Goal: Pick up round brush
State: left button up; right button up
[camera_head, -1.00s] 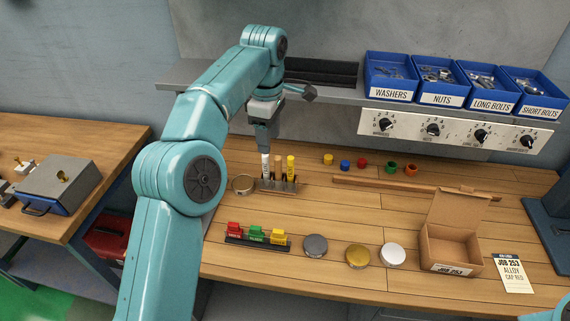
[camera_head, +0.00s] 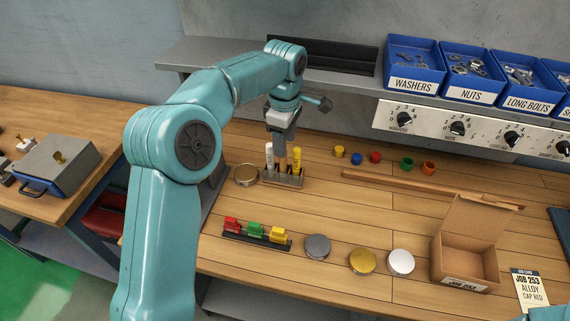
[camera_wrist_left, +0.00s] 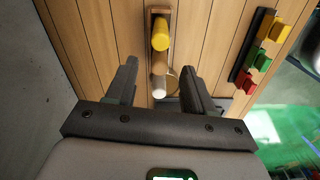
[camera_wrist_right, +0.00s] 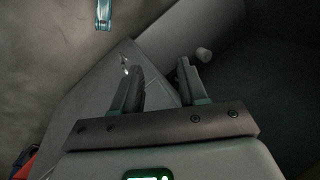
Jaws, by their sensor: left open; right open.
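A small holder (camera_head: 291,184) stands on the bench with a white marker (camera_head: 269,156), a tan stick-like item (camera_head: 282,166) and a yellow marker (camera_head: 297,159). The tan item, in the middle, looks like the handle of the round brush; its brush end does not show. My left gripper (camera_head: 280,143) points down just above it. In the left wrist view the open fingers (camera_wrist_left: 157,82) straddle the line of the yellow (camera_wrist_left: 160,34) and white (camera_wrist_left: 158,88) markers. Contact cannot be told. My right gripper (camera_wrist_right: 155,67) is open and empty, away from the bench.
A round tin (camera_head: 246,175) sits left of the holder. Several coloured caps (camera_head: 375,157) and a wooden strip (camera_head: 430,190) lie to the right. A rack of coloured blocks (camera_head: 257,236), round tins (camera_head: 362,262) and an open carton (camera_head: 464,262) stand nearer. The shelf (camera_head: 345,78) is behind.

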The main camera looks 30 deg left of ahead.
aim_at(283, 160)
pick_arm(q)
jog(key=shift+w+a+f, duration=0.1)
jog(key=shift+f, duration=0.5)
jog(key=shift+w+a+f, duration=0.1)
jog(key=shift+f, duration=0.45)
jog(key=shift+s+f, duration=0.2)
jog(key=shift+s, duration=0.05)
notch_tip(283, 160, down, 5)
jog(key=shift+w+a+r+p, duration=0.1)
jog(key=shift+p, duration=0.45)
jog(key=shift+s+r, duration=0.1)
jog(key=shift+s, duration=0.1)
jog(key=shift+w, duration=0.1)
grip_shut()
